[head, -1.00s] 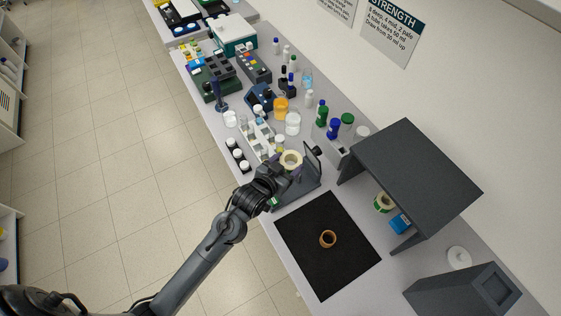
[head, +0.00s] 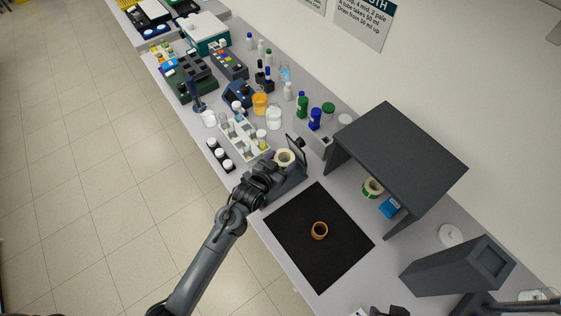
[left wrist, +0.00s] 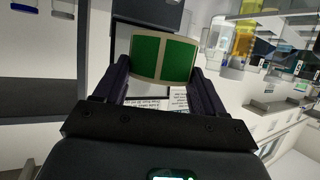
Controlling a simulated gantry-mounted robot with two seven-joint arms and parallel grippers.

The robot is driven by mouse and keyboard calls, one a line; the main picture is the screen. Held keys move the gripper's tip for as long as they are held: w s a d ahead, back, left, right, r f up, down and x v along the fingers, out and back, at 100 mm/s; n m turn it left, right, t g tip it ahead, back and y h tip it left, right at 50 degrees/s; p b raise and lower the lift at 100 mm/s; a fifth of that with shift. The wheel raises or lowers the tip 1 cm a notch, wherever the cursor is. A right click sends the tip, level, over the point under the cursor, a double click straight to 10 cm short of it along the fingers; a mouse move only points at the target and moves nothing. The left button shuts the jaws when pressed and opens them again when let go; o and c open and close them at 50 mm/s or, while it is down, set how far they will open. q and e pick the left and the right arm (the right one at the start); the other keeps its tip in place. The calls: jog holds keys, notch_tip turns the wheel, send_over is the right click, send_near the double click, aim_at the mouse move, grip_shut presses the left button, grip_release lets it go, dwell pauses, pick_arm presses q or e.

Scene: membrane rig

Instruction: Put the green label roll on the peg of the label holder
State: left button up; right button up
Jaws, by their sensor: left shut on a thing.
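The green label roll (left wrist: 163,58) has green labels on a cream backing and sits between the two fingers of my left gripper (left wrist: 160,85) in the left wrist view. In the head view my left gripper (head: 272,166) is shut on the roll (head: 285,157), whose cream ring faces up toward the camera. The label holder (head: 291,184) is a dark stand with an upright plate (head: 297,147). The roll is right beside that plate. The peg is hidden by the roll and gripper, and I cannot tell whether the roll is around it. My right gripper is not clearly seen.
A black mat (head: 340,255) with a brown ring (head: 320,230) lies nearer the front. A dark shelf (head: 400,145) covers another green-and-cream roll (head: 372,187) and a blue box (head: 390,207). A white rack (head: 245,138) and several bottles stand behind the holder.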

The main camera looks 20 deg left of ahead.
aim_at(283, 168)
pick_arm(q)
jog(key=shift+f+b, duration=1.15)
jog(key=shift+f, duration=0.1)
jog(key=shift+f+b, duration=1)
jog(key=shift+f, duration=1.05)
pick_arm(e)
jog(key=shift+f, duration=2.5)
pick_arm(q)
jog(key=shift+f, duration=0.15)
jog(key=shift+f, duration=0.35)
pick_arm(e)
jog(key=shift+f, duration=0.1)
pick_arm(q)
jog(key=o, duration=1)
jog(key=shift+o, duration=0.2)
jog(key=shift+r, duration=0.5)
jog(key=r, duration=0.1)
jog(key=d+r, duration=0.1)
jog(key=r, duration=0.1)
jog(key=shift+s+r, duration=0.1)
jog(key=shift+r, duration=0.2)
jog(key=s+d+r, duration=0.2)
jog(key=d+r, duration=0.4)
jog(key=d, duration=0.4)
jog(key=shift+s+d+r, duration=0.2)
jog(key=shift+s, duration=0.1)
pick_arm(e)
jog(key=shift+f, duration=0.1)
